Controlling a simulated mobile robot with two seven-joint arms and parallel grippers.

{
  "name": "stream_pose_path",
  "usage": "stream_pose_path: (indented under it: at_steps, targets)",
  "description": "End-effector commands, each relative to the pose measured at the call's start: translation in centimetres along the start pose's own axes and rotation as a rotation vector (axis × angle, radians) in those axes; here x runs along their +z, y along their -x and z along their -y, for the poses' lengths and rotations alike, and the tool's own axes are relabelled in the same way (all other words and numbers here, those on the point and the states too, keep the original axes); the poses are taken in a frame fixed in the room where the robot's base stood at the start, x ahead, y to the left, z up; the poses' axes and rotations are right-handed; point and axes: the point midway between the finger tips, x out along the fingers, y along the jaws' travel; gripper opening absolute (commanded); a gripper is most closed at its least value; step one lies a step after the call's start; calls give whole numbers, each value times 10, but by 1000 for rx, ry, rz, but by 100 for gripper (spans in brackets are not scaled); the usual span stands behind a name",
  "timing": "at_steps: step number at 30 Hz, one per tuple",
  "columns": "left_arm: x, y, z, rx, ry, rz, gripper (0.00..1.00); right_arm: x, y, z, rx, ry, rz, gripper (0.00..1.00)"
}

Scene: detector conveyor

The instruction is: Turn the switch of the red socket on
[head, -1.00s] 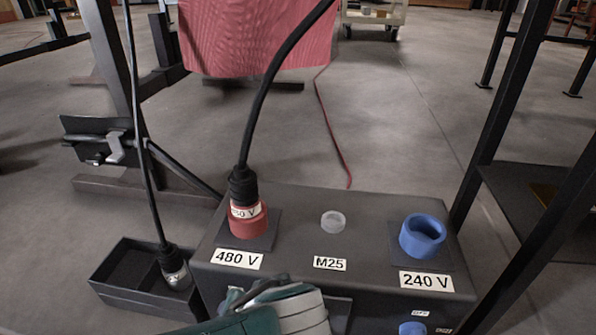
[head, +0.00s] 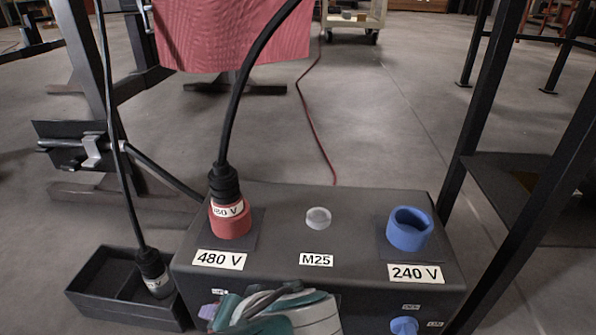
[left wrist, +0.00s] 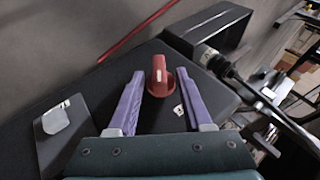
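The red socket (head: 232,224) is on top of the dark box at left, above a "480 V" label, with a black-cabled plug (head: 226,190) in it. The red switch (left wrist: 159,78) shows in the left wrist view as a knob on the dark panel; in the head view it is hidden. My left gripper (left wrist: 160,82) is open, its two purple fingers on either side of the knob, with a visible gap at each side. In the head view the left gripper's body is at the bottom, in front of the box. The right gripper is not in view.
The blue socket (head: 409,230) is empty, with a blue switch (head: 404,326) below it. A translucent round cap (head: 318,218) sits between the sockets. A black tray (head: 88,290) with a loose plug (head: 154,275) stands left of the box. Dark posts rise at right.

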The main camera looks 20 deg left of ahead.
Motion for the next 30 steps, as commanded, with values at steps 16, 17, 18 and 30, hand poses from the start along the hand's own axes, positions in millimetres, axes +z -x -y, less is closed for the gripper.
stream_pose_path:
  at_steps: [16, 17, 18, 30]
  targets:
    - [-2, 77, 3, 3, -1, 1, 50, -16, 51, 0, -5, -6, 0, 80]
    - [-2, 82, 3, 3, -1, 1, 50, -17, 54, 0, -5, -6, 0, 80]
    - [-1, 87, 2, 2, -1, 0, 50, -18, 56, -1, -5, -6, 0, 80]
    - [0, 99, 0, 0, -1, 0, 50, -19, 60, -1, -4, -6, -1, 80]
